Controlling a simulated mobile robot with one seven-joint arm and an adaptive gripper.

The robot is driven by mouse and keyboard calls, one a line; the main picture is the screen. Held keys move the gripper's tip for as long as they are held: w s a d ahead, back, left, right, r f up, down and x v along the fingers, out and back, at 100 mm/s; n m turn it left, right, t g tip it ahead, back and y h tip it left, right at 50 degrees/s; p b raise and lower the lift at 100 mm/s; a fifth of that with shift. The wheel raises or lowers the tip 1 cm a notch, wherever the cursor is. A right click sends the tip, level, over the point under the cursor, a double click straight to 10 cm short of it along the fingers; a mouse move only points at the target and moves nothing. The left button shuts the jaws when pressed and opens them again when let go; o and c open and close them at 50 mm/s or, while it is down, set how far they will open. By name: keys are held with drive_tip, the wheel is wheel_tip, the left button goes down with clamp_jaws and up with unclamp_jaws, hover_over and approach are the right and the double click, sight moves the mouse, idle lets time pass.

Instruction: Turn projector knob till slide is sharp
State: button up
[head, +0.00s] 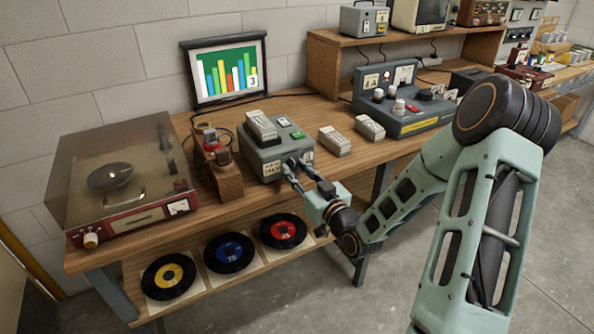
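The projector (262,160) is a grey-green box on the wooden bench, with a light ribbed block and a green button on top. My gripper (297,168) is at its front face, toward the right side. The two fingers point at the box. The knob is not clearly visible there, and I cannot tell whether the fingers close on it. The screen (228,72) behind shows a slide of coloured bars on green, with a "3" label at lower right. The bars' edges look fairly crisp at this size.
A record player (125,185) with a smoky lid stands at the left. A wooden stand (222,180) is just left of the projector. Two ribbed blocks (334,141) lie to its right, before a grey control console (405,110). Records (228,252) lie on the lower shelf.

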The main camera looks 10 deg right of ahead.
clamp_jaws()
drive_tip(key=shift+m+b, duration=0.3)
drive_tip(key=shift+m, duration=1.7)
drive_tip(key=o, duration=0.5)
unclamp_jaws()
drive_tip(key=shift+o, duration=0.2)
drive_tip(key=shift+s, duration=0.1)
drive_tip(key=v, duration=0.7)
drive_tip(key=shift+s, duration=0.2)
